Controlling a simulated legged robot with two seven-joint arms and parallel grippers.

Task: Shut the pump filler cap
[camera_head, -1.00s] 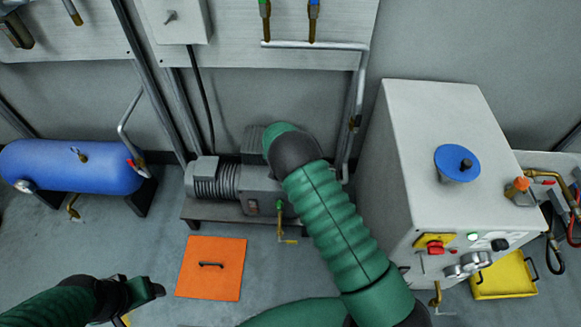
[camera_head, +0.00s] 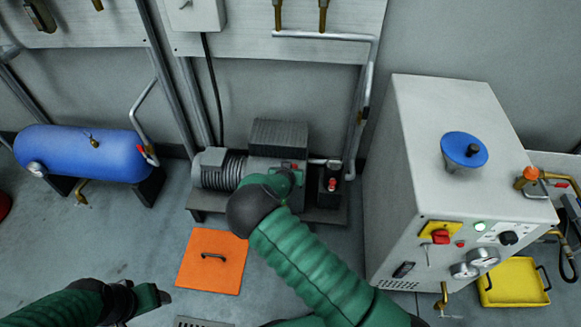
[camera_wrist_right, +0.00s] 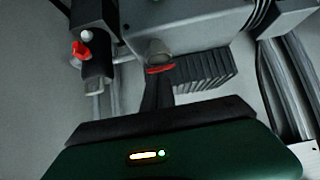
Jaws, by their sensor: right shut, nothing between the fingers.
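The grey pump (camera_head: 275,140) stands on a low bench by the wall. In the right wrist view, a short round grey fitting (camera_wrist_right: 158,48) with a red edge (camera_wrist_right: 160,69) sits on the pump body; it looks like the filler. A small red spot (camera_head: 294,165) shows at the pump in the head view. I cannot tell how far the cap stands open. My right gripper (camera_wrist_right: 157,85) is shut and empty, its fingertips right at the red edge; contact is unclear. My left gripper (camera_head: 158,297) hangs low at the left, away from the pump; its jaws are unclear.
A red-handled valve (camera_head: 332,184) stands close beside the pump, also in the right wrist view (camera_wrist_right: 80,50). A grey cabinet (camera_head: 430,140) with a blue cap is at the right. An orange floor plate (camera_head: 212,275) lies before the pump. A blue tank (camera_head: 80,153) is at the left.

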